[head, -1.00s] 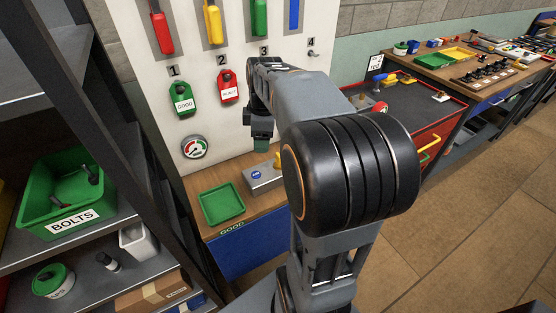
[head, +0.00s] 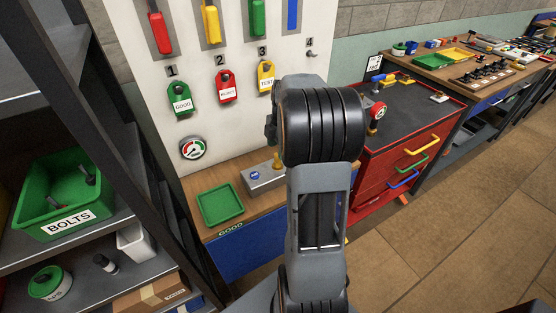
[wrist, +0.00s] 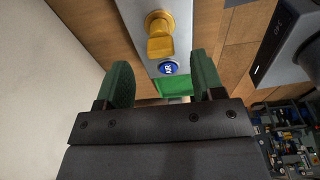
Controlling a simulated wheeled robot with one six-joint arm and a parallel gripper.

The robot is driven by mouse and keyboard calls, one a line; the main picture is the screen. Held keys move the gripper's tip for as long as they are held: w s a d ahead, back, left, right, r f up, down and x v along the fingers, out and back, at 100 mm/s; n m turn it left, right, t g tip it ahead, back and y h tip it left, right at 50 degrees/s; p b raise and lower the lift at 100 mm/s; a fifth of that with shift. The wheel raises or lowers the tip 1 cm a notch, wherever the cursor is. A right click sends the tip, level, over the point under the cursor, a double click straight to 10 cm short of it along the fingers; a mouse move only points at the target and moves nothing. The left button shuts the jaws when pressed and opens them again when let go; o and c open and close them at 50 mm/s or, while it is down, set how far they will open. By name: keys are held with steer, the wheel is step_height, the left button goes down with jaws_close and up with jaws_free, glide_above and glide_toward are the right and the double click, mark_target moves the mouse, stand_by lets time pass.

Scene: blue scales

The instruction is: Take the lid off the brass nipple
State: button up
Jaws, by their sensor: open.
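The brass nipple (head: 277,161) stands upright on a grey metal block (head: 262,182) with a blue round badge, at the back of the wooden bench. In the wrist view the brass-coloured fitting (wrist: 160,34) shows near the top, above the blue badge (wrist: 168,68). A separate lid cannot be told apart from the nipple by colour. My gripper (wrist: 163,82) is open and empty. Its two green fingers stand apart, either side of the badge in the picture, with the fitting beyond their tips. In the head view my arm hides the gripper.
A green tray (head: 220,222) lies left of the block. A white panel (head: 150,110) with hanging tags and a gauge (head: 192,149) rises behind. A red tool cart (head: 392,170) stands to the right. A dark shelf with a green BOLTS bin (head: 35,220) is at left.

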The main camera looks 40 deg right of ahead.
mark_target(277, 160)
steer(key=shift+a+f+p, duration=0.15)
steer(key=shift+f+p, duration=0.05)
steer(key=shift+f, duration=1.2)
steer(key=shift+a+f+p, duration=0.1)
steer(key=shift+f+p, duration=0.05)
steer(key=shift+f, duration=1.2)
steer(key=c, duration=1)
steer(key=shift+r, duration=0.1)
